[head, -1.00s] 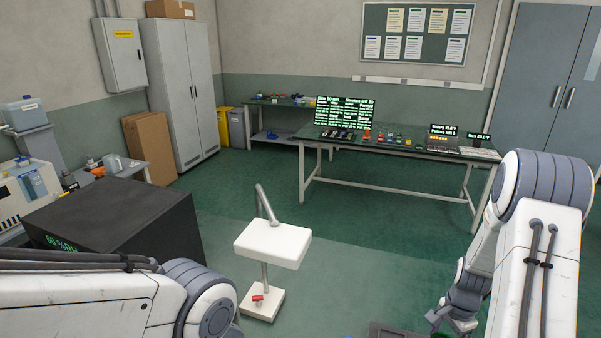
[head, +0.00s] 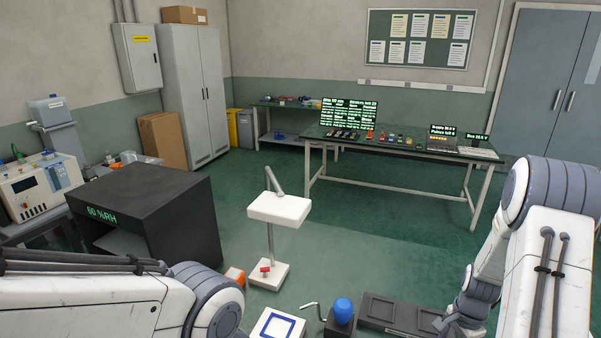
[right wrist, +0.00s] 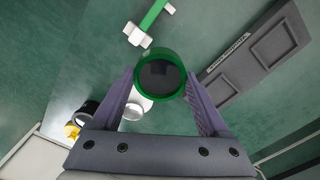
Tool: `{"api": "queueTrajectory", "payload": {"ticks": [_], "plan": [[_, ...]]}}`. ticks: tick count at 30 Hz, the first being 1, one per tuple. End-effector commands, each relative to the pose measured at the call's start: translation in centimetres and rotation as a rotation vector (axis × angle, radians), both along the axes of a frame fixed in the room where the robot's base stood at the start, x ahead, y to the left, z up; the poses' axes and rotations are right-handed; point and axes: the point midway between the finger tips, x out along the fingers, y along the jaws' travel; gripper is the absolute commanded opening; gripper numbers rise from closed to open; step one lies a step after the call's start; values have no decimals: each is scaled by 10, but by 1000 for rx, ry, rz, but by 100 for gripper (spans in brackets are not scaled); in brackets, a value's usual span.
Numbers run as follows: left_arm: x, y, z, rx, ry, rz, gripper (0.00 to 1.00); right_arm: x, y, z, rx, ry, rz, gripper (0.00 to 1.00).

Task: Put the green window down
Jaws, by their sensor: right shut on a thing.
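The green window is a green ring around a dark round pane (right wrist: 160,75). In the right wrist view it sits between the two fingertips of my right gripper (right wrist: 160,88), which is shut on it. In the head view my right gripper (head: 447,325) is low at the right, beside a dark tray with shallow recesses (head: 400,333); I cannot make out the window there. The tray also shows in the right wrist view (right wrist: 226,92), to the right of the window. My left arm enters at lower left, but its gripper is out of view.
A blue dome (head: 343,311) on a dark block with a crank and a white pad with a blue square (head: 262,331) are low in the middle. A white stand (head: 279,208) and a black humidity box (head: 190,220) stand left. A bench (head: 400,150) is behind.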

Motion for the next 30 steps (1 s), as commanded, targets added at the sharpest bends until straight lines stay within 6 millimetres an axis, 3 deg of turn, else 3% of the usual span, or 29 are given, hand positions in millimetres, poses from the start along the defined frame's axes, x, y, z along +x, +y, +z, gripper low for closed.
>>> {"api": "queueTrajectory", "payload": {"ticks": [11, 17, 24, 30], "plan": [[0, 0, -2, 0, 0, 0, 90, 18, 53, 0, 0, 0, 346, 21], [0, 0, -4, 0, 0, 0, 90, 26, 100, 0, 0, 0, 645, 21], [0, 0, -7, 0, 0, 0, 90, 26, 176, 0, 0, 0, 1138, 21], [0, 0, -8, 0, 0, 0, 90, 19, 212, 0, 1, 1, 1395, 21]]}}
